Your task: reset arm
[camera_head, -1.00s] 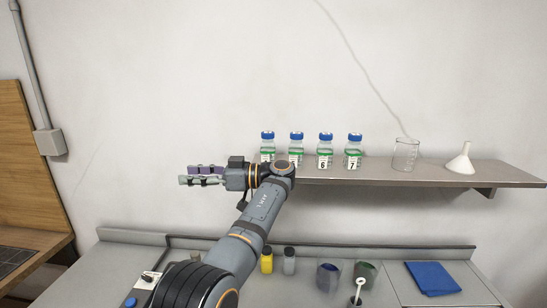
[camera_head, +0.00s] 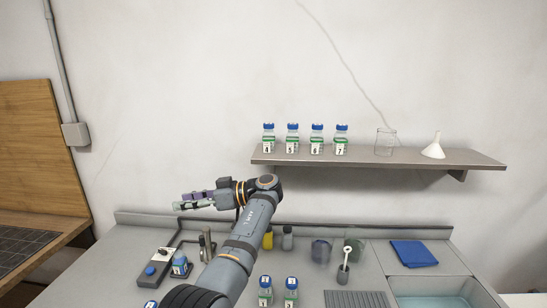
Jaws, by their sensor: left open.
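My left gripper (camera_head: 192,201) is in the camera_head view, left of the middle, in the air above the bench. Its fingers point left, stand apart and hold nothing. My left arm rises from the bottom of the picture and bends at the wrist below the shelf. My right gripper is not in view.
A wall shelf (camera_head: 385,157) holds several blue-capped bottles, a glass beaker (camera_head: 386,142) and a white funnel (camera_head: 433,148). On the bench (camera_head: 333,274) are a blue cloth (camera_head: 413,253), dark cups, a yellow bottle (camera_head: 268,238) and more blue-capped bottles. A basin (camera_head: 432,291) lies at right.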

